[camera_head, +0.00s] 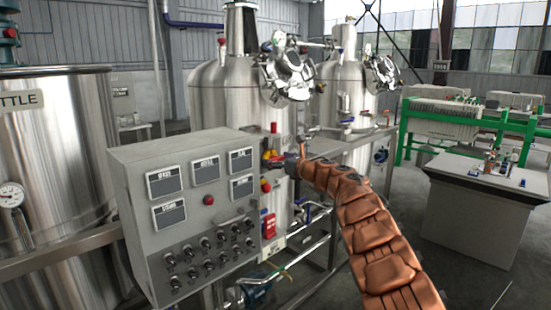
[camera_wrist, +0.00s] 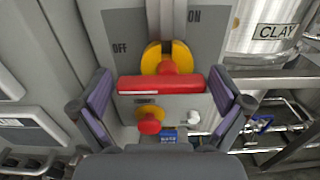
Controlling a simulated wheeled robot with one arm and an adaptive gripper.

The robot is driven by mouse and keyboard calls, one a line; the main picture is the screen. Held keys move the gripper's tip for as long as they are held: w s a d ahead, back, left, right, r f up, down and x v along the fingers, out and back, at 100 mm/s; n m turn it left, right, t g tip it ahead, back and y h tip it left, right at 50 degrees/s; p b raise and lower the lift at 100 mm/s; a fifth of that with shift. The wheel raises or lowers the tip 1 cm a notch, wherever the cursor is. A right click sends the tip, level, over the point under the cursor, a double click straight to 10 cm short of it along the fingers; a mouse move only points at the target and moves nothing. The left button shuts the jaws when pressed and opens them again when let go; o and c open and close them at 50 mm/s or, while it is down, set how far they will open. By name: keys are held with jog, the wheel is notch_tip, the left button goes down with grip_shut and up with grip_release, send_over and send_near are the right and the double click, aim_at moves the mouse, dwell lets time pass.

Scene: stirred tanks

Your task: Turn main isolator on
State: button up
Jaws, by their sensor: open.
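The main isolator is a red handle (camera_wrist: 160,84) on a yellow disc (camera_wrist: 153,55), on the side of a grey control cabinet (camera_head: 155,235). In the wrist view the handle's bar lies level across the picture, below the disc. An OFF label (camera_wrist: 120,48) is at left and an ON label (camera_wrist: 194,15) at upper right. My gripper (camera_wrist: 160,92) is open, its two purple-padded fingers on either side of the bar's ends; contact cannot be told. In the head view my gripper (camera_head: 284,162) is at the isolator (camera_head: 266,156) and partly hides it.
Below the handle are a red knob (camera_wrist: 150,122), a small white switch (camera_wrist: 193,122) and a blue label. The cabinet front has meters and several black knobs. Steel tanks (camera_head: 212,95) stand behind; pipes run beside the cabinet. Floor is open towards a grey bench (camera_head: 470,215).

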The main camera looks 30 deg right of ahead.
dwell(0.3)
jog(key=c, duration=0.9)
